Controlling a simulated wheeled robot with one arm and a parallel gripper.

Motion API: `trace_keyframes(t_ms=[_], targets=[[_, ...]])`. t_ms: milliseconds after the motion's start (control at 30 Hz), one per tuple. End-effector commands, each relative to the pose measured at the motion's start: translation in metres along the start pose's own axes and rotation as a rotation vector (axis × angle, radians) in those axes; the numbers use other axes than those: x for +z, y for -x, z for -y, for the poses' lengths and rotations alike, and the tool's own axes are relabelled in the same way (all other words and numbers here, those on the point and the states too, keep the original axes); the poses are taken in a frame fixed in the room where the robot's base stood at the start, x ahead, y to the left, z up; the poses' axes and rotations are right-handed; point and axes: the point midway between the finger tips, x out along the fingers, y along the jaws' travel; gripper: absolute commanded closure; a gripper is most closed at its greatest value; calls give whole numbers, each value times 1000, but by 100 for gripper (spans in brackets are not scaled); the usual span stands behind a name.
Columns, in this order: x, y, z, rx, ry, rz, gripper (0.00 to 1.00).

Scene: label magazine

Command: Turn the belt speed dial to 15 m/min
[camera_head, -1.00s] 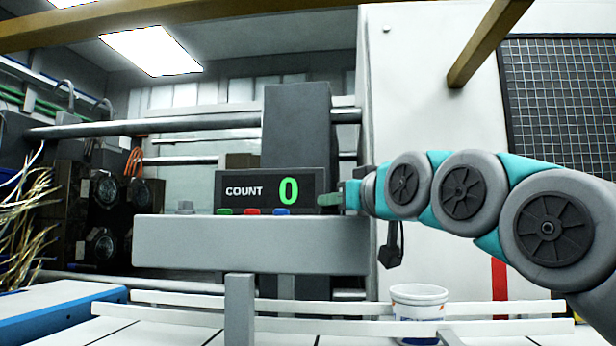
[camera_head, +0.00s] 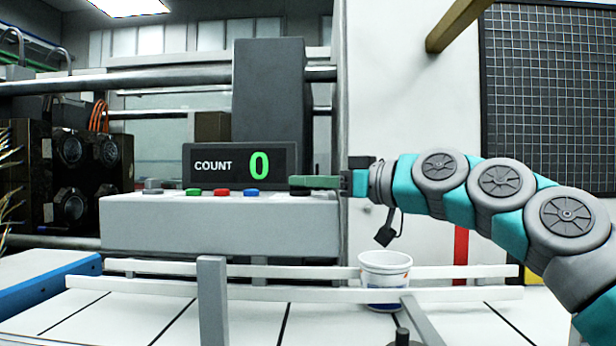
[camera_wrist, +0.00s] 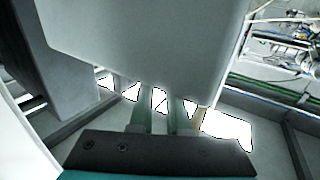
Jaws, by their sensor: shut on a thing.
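The dark dial (camera_head: 301,192) sits at the right end of the top of the grey control box (camera_head: 220,228). My gripper (camera_head: 308,182) reaches in from the right, its green fingers level and shut on the dial. The fingers hide most of the dial, and I cannot read its scale or setting. In the wrist view the two green fingers (camera_wrist: 160,110) point up the picture toward a large pale surface, and their tips and the dial are hard to make out.
The count display (camera_head: 240,165) reads 0, behind green (camera_head: 193,192), red (camera_head: 221,192) and blue (camera_head: 251,192) buttons. A grey knob (camera_head: 153,186) is at the box's left end. A white tub (camera_head: 385,280) stands by the rails below my arm.

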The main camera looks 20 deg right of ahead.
Motion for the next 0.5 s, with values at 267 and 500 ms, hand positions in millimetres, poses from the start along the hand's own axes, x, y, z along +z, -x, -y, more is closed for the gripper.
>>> trace_keyframes(t_ms=[267, 500], targets=[[0, 0, 1, -3, 0, 0, 100], [0, 0, 0, -2, 0, 0, 66]])
